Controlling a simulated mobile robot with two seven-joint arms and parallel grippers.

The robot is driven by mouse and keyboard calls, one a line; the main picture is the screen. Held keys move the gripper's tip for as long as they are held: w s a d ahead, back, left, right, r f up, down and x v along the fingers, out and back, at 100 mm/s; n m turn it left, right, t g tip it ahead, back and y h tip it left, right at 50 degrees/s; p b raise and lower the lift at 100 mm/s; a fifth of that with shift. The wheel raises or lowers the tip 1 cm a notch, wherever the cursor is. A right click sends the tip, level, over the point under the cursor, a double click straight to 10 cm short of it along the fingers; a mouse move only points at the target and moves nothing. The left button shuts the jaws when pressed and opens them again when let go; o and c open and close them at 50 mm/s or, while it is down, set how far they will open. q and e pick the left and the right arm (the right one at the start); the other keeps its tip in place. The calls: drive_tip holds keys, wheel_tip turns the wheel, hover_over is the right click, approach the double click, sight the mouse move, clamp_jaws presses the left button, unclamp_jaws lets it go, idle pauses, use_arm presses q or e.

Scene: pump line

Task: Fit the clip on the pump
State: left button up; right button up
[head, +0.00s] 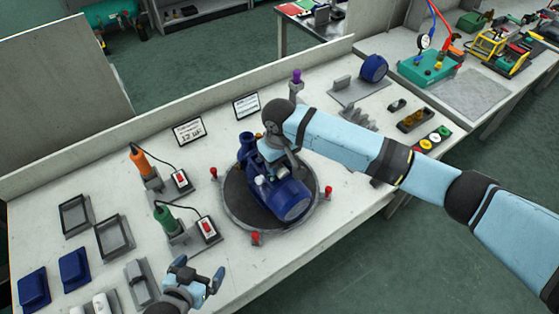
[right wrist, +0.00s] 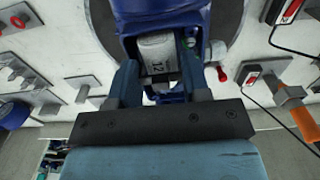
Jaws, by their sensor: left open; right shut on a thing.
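The blue pump (head: 290,198) lies on a round dark turntable (head: 236,213) in the middle of the bench. My right gripper (head: 277,157) reaches down over it from the right. In the right wrist view its fingers (right wrist: 160,76) straddle a light grey cylinder marked 12 (right wrist: 156,50) at the pump's blue housing (right wrist: 135,40). They are shut on a dark piece beside the cylinder, apparently the clip (right wrist: 158,78); its outline is mostly hidden, and I cannot tell whether it is seated.
Red-topped posts (head: 256,238) surround the turntable. Orange (head: 142,162) and green (head: 163,217) corded tools stand at left. Black trays (head: 115,236), blue covers (head: 75,269) and pale cylinders (head: 102,303) lie further left. A purple-topped post (head: 296,77) stands behind.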

use_arm(q)
drive_tip(key=shift+s+f, duration=0.1)
drive_tip(key=shift+f, duration=0.05)
drive_tip(key=shift+r, duration=0.2)
use_arm(e)
drive_tip(key=shift+f, duration=0.25)
use_arm(q)
drive_tip(key=shift+r, duration=0.1)
use_arm(e)
drive_tip(key=o, duration=1)
drive_tip(key=shift+o, duration=0.2)
